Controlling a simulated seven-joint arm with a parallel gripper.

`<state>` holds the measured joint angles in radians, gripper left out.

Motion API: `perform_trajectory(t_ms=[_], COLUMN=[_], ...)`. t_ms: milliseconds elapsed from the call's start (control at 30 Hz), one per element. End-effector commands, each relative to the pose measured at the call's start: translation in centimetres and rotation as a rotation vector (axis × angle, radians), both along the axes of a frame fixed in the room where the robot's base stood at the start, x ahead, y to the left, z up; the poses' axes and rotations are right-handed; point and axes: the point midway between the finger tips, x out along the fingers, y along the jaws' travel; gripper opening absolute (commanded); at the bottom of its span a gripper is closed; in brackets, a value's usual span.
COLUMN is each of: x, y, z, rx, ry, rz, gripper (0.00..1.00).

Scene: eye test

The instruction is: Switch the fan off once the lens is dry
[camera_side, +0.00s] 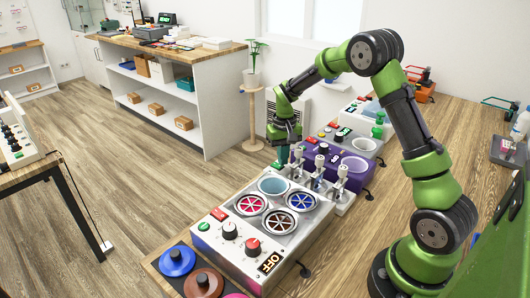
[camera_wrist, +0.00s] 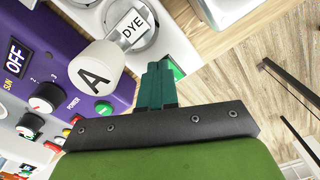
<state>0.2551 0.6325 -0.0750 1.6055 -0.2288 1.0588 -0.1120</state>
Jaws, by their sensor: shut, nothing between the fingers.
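In the side view, a grey-white machine (camera_side: 237,259) stands nearest. Its top has three round wells with spoked coloured wheels, pink (camera_side: 251,204), blue (camera_side: 302,201) and red-and-blue (camera_side: 280,221), which may be fans. I cannot tell whether they spin. A fourth, plain well (camera_side: 272,186) is pale blue. Its front has a green button (camera_side: 204,226), a black knob (camera_side: 229,230), a red knob (camera_side: 252,246) and a display (camera_side: 270,262) reading OFF. I cannot make out a lens. My gripper (camera_side: 283,156) is shut and empty beside the purple machine (camera_side: 312,180); its teal fingers (camera_wrist: 160,78) show in the wrist view.
In the wrist view, a white cap marked A (camera_wrist: 95,78) and a DYE label (camera_wrist: 132,32) are left of my fingers. The purple panel there has an OFF display (camera_wrist: 17,56), knobs and a green POWER button (camera_wrist: 104,110). Floor is open at left.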

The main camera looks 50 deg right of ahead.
Motion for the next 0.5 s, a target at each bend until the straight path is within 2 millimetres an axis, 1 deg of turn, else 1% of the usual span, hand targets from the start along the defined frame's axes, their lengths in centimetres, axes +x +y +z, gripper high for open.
perform_trajectory(t_ms=[500], x=[-0.02], y=[0.01], z=[-0.82], rx=[0.0], ry=[0.001], rz=[0.0], gripper=[0.0])
